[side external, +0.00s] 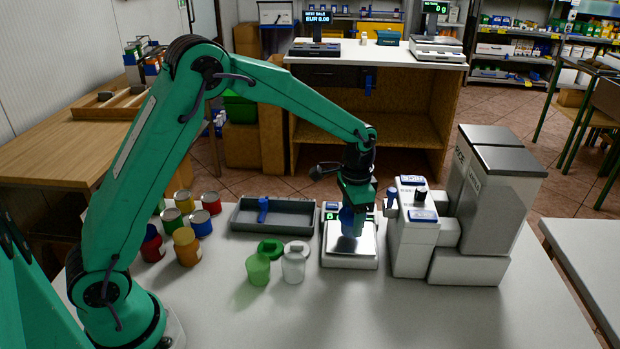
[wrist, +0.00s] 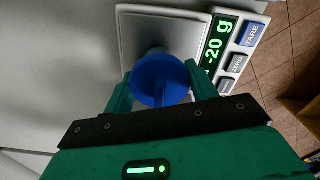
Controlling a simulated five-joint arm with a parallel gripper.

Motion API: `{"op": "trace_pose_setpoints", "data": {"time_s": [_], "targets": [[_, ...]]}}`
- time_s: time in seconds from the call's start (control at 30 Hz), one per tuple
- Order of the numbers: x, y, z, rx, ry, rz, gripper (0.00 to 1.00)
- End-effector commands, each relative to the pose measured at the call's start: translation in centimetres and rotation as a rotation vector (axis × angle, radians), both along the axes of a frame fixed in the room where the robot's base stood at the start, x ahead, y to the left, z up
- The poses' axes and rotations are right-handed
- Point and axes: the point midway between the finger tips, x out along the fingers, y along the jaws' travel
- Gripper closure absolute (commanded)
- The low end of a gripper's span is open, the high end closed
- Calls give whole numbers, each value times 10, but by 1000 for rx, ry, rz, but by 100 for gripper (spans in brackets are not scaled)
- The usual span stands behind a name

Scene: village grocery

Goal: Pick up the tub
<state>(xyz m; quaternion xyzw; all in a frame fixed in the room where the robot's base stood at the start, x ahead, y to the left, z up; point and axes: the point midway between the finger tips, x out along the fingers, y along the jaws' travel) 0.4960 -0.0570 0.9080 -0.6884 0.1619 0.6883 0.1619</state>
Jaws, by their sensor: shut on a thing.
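The blue tub (wrist: 160,80) is between the two fingers of my gripper (wrist: 160,92) in the wrist view, and the fingers are shut on it. In the side view the tub (side external: 348,221) shows below my gripper (side external: 353,208), over the plate of the kitchen scale (side external: 350,259). Whether a small gap lies between tub and plate is hard to see. The scale's display (wrist: 214,50) reads -20 g in the wrist view. A green tub (side external: 258,270) and a clear tub (side external: 293,266) stand left of the scale.
A green lid (side external: 270,246) and a pale lid lie behind those tubs. A grey tray (side external: 275,215) lies behind them. Several coloured cans (side external: 187,247) stand further left. A tall grey-white machine (side external: 415,245) stands close right of the scale. The front of the table is clear.

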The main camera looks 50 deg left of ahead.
Motion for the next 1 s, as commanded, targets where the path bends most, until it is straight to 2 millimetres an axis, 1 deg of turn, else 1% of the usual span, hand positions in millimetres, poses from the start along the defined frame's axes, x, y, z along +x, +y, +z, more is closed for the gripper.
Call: {"op": "trace_pose_setpoints", "data": {"time_s": [0.2,0.5,0.7,0.9,1.0], "targets": [[0,-1,31,-1,-4,-1,66],[-34,-45,61,0,-3,-5,66],[-53,-70,80,-1,-3,-4,66],[-66,-87,92,0,-1,-2,66],[-69,-90,95,0,-1,-1,66]]}}
